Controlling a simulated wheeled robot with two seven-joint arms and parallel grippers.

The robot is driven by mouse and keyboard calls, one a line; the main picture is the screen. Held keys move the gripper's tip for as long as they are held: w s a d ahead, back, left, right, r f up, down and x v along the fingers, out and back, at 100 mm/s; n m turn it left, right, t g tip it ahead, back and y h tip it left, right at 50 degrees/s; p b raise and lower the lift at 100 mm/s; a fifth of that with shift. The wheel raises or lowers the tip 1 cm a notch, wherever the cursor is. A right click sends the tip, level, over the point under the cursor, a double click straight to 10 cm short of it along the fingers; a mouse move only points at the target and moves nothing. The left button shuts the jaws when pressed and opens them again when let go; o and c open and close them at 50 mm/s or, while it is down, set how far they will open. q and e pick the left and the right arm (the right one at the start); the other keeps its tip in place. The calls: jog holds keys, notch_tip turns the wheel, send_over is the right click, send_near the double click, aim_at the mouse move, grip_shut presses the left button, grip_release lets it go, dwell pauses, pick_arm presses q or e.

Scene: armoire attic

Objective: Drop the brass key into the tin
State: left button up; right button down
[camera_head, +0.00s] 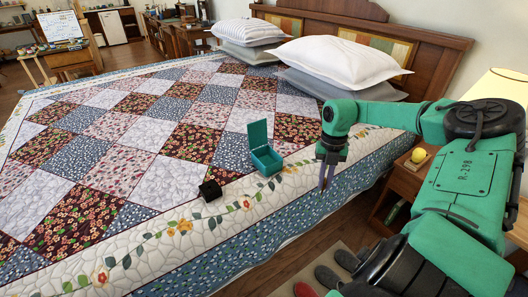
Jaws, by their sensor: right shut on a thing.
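The tin, a small teal box (264,161) with its lid standing open at the back, sits on the quilt near the bed's near edge. My right gripper (326,182) points down just right of the tin, apart from it, above the quilt's border. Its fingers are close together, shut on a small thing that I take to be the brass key. The key itself is too small or hidden to make out. My left gripper is not in view.
A small black block (210,189) lies on the quilt left of the tin. Pillows (335,62) rest by the wooden headboard (425,45). A nightstand (405,180) with a yellow ball (418,155) stands at the right. Shoes (328,277) lie on the floor below.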

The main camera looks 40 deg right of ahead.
jog(key=w+d+r+m+t+p, duration=0.1)
jog(key=w+d+r+m, duration=0.1)
jog(key=w+r+m, duration=0.7)
jog(key=w+a+r+m+t, duration=0.25)
jog(key=w+a+m, duration=0.25)
jog(key=w+m, duration=0.55)
jog(key=shift+n+g, duration=0.25)
jog(key=shift+g, duration=0.2)
notch_tip(320, 180, down, 5)
jog(key=b, duration=0.4)
jog(key=shift+w+a+f, duration=0.1)
jog(key=shift+f, duration=0.1)
jog(key=c, duration=0.9)
grip_release()
jog(key=shift+o, duration=0.2)
jog(key=shift+r, duration=0.1)
notch_tip(320, 180, up, 14)
jog(key=s+d+p, duration=0.1)
jog(key=p, duration=0.1)
jog(key=shift+s+d+r, duration=0.15)
jog(key=shift+s, duration=0.25)
